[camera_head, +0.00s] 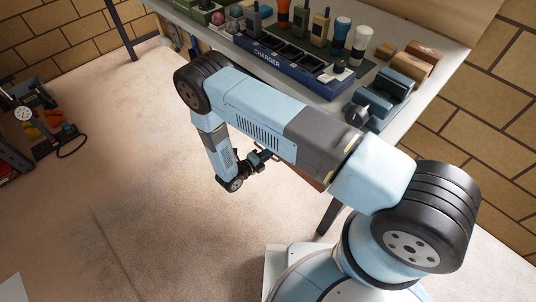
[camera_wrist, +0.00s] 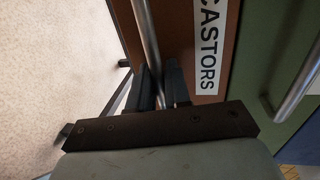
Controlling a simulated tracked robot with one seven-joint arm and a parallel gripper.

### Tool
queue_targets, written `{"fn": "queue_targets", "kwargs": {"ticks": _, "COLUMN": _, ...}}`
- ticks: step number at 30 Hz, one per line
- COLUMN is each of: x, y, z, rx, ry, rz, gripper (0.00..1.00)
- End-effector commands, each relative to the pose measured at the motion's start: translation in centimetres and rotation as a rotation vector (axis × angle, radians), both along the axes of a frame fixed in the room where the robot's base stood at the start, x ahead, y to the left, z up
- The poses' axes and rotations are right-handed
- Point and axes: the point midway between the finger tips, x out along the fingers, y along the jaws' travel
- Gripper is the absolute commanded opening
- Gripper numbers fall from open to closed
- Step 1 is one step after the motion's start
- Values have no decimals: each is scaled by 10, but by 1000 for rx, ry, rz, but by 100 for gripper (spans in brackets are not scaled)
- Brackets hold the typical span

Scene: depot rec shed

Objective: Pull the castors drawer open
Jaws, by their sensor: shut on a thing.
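In the wrist view the castors drawer (camera_wrist: 180,38) has a brown front with a white label (camera_wrist: 208,45) reading CASTORS. A metal bar handle (camera_wrist: 148,32) runs along it. My gripper (camera_wrist: 161,84) has its two dark fingers on either side of this bar and is shut on it. In the head view my gripper (camera_head: 264,158) is low beside the workbench, below its top. The drawer front is mostly hidden by my arm there, and I cannot tell how far it stands out.
A green front (camera_wrist: 262,50) with its own metal handle (camera_wrist: 300,85) is to the right of the castors drawer. The workbench top (camera_head: 392,118) holds a blue charger rack (camera_head: 283,68), torches and boxes. Tools lie at the far left. The floor (camera_head: 120,190) left of my gripper is clear.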

Motion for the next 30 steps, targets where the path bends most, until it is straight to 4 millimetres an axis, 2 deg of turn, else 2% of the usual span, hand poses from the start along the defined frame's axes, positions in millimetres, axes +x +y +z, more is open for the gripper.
{"fn": "queue_targets", "kwargs": {"ticks": 8, "x": -2, "y": 1, "z": -2, "rx": 3, "ry": 6, "rz": 1, "gripper": 0}}
{"fn": "queue_targets", "kwargs": {"ticks": 14, "x": -14, "y": 12, "z": -3, "rx": 4, "ry": 8, "rz": 4, "gripper": 0}}
{"fn": "queue_targets", "kwargs": {"ticks": 20, "x": -44, "y": 39, "z": -3, "rx": 5, "ry": 7, "rz": 5, "gripper": 0}}
{"fn": "queue_targets", "kwargs": {"ticks": 30, "x": -112, "y": 99, "z": -4, "rx": 6, "ry": 8, "rz": 5, "gripper": 0}}
